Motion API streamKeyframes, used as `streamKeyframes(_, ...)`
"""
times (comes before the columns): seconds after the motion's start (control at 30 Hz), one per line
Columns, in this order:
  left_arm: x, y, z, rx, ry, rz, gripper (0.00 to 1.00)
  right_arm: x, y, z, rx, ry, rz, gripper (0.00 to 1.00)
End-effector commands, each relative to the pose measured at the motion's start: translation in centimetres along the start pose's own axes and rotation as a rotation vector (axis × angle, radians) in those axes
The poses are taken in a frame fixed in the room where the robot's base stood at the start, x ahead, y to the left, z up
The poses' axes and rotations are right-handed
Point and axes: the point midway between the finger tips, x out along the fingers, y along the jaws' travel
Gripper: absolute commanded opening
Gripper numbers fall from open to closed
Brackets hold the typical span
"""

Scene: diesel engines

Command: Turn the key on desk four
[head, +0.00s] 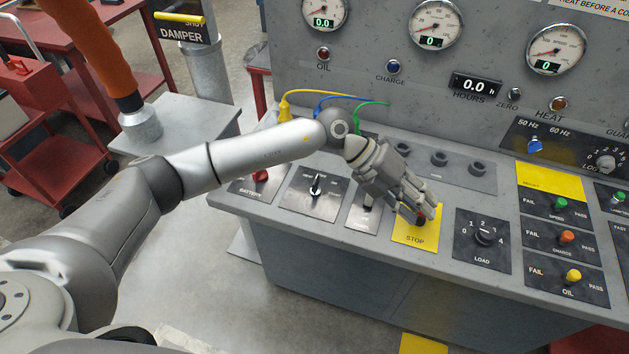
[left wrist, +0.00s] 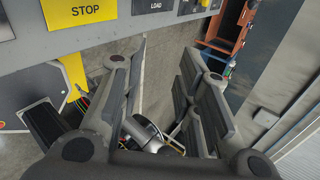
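My left gripper (head: 425,208) hangs over the sloping desk top at the yellow STOP plate (head: 415,238), partly covering the red button there. In the left wrist view my left gripper (left wrist: 160,75) has its fingers apart with nothing clearly held between them. A small switch on a metal plate (head: 315,187) sits left of the gripper; I cannot tell whether it is the key. A round grey lock-like switch (head: 606,163) sits at the far right. No desk number is readable. My right gripper is not in view.
The LOAD selector (head: 485,236) is just right of the gripper. A red battery switch (head: 261,175) and coloured cables lie to the left. Gauges stand on the back panel (head: 335,75). A red trolley (head: 45,140) stands on the floor at left.

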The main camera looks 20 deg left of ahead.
Motion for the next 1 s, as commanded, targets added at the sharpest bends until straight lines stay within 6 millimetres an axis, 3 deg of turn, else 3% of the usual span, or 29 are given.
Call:
streamKeyframes(0.1,-4.8,6.2,2.1,0.02,0.026,0.339,0.3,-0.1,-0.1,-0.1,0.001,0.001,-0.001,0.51)
streamKeyframes(0.2,-9.8,10.4,3.6,-0.006,0.028,0.584,0.3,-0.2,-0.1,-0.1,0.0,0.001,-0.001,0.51)
streamKeyframes(0.3,-14.4,13.0,4.6,-0.045,0.019,0.767,0.3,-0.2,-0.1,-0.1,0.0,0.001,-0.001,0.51)
streamKeyframes(0.43,-18.1,14.5,5.1,-0.084,0.007,0.899,0.3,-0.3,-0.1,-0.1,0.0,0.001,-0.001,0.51)
streamKeyframes(0.53,-18.9,15.1,5.1,-0.097,0.007,0.932,0.3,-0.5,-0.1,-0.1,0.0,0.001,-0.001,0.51)
streamKeyframes(0.63,-18.4,15.8,5.0,-0.099,0.009,0.935,0.3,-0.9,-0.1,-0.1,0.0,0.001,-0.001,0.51)
streamKeyframes(1.0,-14.2,21.0,4.6,-0.097,0.01,0.93,0.3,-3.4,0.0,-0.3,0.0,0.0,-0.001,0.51)
